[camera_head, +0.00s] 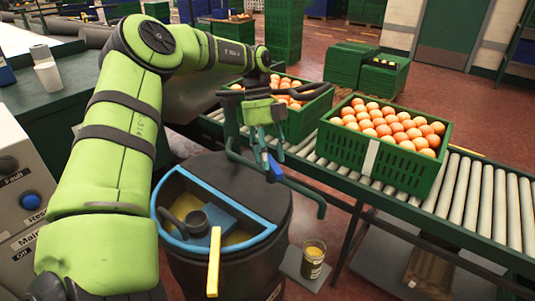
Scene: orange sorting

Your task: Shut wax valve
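The wax tank (235,268) is a dark round drum with a blue-rimmed opening showing yellowish wax. A yellow lever (214,262) stands upright at its front; I cannot tell whether this is the wax valve. A dark bent pipe frame (308,190) rises above the tank's right side, with a small blue part (274,166) on or near it. My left gripper (266,150) points down at this frame, close to the blue part and away from the yellow lever. Its fingers overlap the frame, so their opening and any contact are unclear. My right gripper is out of view.
A glass of yellowish liquid (313,259) stands on a small ledge right of the tank. A green crate of oranges (372,165) sits on the roller conveyor (484,203), with another orange-filled crate (313,113) behind my gripper. A control panel (20,208) stands at left.

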